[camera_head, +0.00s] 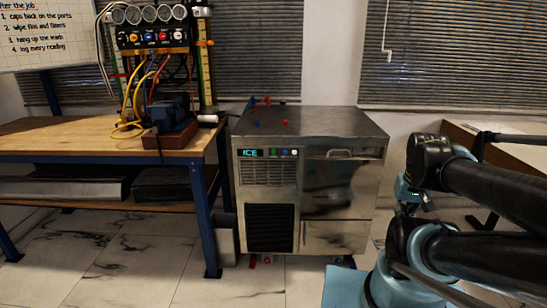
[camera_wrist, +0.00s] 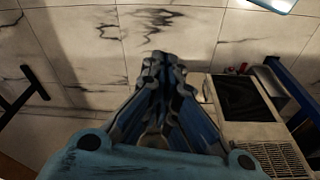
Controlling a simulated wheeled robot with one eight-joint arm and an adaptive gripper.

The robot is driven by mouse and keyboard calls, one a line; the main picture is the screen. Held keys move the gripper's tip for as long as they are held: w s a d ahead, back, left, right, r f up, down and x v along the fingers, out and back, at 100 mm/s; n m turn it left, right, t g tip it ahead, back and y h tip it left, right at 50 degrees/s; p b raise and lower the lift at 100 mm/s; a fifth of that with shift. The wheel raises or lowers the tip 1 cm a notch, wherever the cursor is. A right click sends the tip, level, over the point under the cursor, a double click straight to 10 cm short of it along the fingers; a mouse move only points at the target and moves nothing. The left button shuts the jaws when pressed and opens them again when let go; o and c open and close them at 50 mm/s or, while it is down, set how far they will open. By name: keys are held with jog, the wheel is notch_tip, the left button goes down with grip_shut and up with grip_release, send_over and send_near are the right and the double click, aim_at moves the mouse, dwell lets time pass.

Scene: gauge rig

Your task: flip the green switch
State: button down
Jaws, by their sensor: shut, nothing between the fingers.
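The steel ice machine (camera_head: 330,122) stands on the floor in the middle of the head view. Its front panel has a lit ICE display (camera_head: 250,153) and a row of small coloured controls. A small green one, which looks like the green switch (camera_head: 273,152), is just right of the display; its position is too small to read. My gripper (camera_wrist: 158,60) is shut and empty in the wrist view, pointing over the tiled floor. In the head view my gripper (camera_head: 408,192) hangs right of the machine, apart from it, partly hidden by my arm. The wrist view does not clearly show the switch.
A wooden workbench (camera_head: 70,138) with blue legs stands left of the machine, carrying a gauge rig (camera_head: 150,38) with hoses. Small red and blue items lie on the machine's top. Another table (camera_head: 490,138) is behind my arm. Tiled floor is open in front.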

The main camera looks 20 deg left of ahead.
jog(key=w+a+r+n+t, duration=0.1)
jog(key=w+a+r+n, duration=0.4)
jog(key=w+a+n, duration=0.4)
jog(key=w+a+r+n+t, duration=0.1)
jog(key=w+a+r+n, duration=0.5)
jog(key=n, duration=0.5)
jog(key=n+t+y, duration=0.2)
jog(key=n, duration=1.7)
send_near(274, 154)
notch_tip(274, 154, down, 6)
jog(key=s, duration=0.2)
jog(key=shift+w+a+f, duration=0.15)
jog(key=shift+w+f, duration=0.05)
jog(key=shift+w, duration=0.8)
jog(key=shift+w+a+f, duration=0.1)
jog(key=shift+w, duration=0.35)
jog(key=shift+w+a+f, duration=0.1)
jog(key=shift+w+a, duration=0.05)
jog(key=shift+w, duration=0.3)
